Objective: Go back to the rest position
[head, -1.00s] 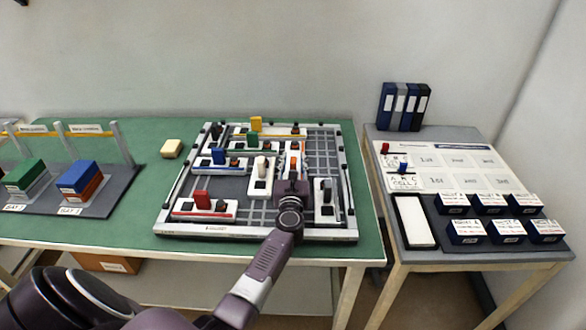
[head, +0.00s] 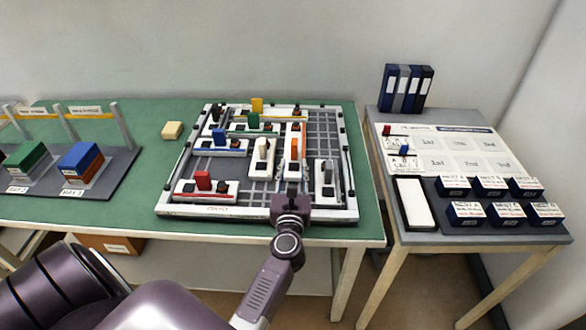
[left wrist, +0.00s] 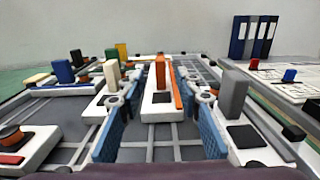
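My left gripper (head: 291,197) is over the front edge of the white-and-grey board (head: 250,212) on the green table. In the left wrist view its two blue-padded fingers (left wrist: 160,128) are apart with nothing between them. Beyond the fingers stands a white block with an orange upright piece (left wrist: 160,72), which also shows in the head view (head: 294,147). A white block with a grey upright piece (head: 328,171) is to the right of the gripper. A white block with a red piece (head: 203,180) is to its left. My right gripper is not in view.
Blocks with blue (head: 219,136), green (head: 253,121) and yellow (head: 257,105) pieces stand farther back on the board. A rack with coloured boxes (head: 80,160) is at the left. A side table (head: 400,235) with dark boxes and binders (head: 405,88) is at the right.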

